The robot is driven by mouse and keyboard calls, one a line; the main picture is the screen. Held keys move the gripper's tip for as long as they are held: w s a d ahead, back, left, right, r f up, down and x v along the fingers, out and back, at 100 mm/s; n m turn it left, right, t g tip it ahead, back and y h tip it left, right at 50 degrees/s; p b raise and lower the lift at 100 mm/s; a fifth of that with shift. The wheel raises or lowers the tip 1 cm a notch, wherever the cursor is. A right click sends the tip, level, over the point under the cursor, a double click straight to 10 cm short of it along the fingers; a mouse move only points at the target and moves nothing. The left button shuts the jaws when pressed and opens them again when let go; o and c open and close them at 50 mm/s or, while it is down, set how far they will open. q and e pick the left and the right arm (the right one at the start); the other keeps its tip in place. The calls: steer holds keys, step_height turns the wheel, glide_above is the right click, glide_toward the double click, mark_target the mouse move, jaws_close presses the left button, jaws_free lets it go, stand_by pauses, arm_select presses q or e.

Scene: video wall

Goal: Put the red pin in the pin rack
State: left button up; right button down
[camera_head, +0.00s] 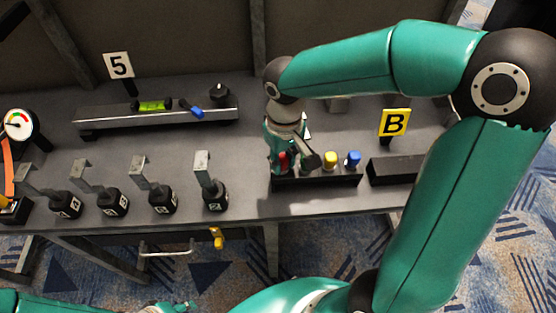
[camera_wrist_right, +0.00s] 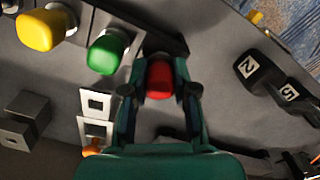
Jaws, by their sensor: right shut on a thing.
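The red pin (camera_head: 283,160) is between the fingers of my right gripper (camera_head: 284,166), over the left end of the dark pin rack (camera_head: 318,181). In the right wrist view the red pin (camera_wrist_right: 160,78) shows between the two shut fingers (camera_wrist_right: 160,88), in line with the green pin (camera_wrist_right: 107,53). I cannot tell how deep the red pin sits, as its lower part is hidden. The yellow pin (camera_head: 330,159) and blue pin (camera_head: 353,158) stand upright in the rack. Only a small part of my left gripper (camera_head: 172,307) shows at the bottom edge.
Several numbered levers, one (camera_head: 214,190) nearest, stand to the left. A rail (camera_head: 160,122) with a green level lies behind. The bench front edge is close to the rack.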

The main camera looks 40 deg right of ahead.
steer(key=shift+f, duration=0.1)
steer(key=c, duration=0.8)
jaws_free()
steer(key=o, duration=0.5)
steer(key=shift+s, duration=0.1)
steer(key=shift+c, duration=0.2)
steer(key=shift+r+p, duration=2.85)
steer(key=shift+r, duration=0.7)
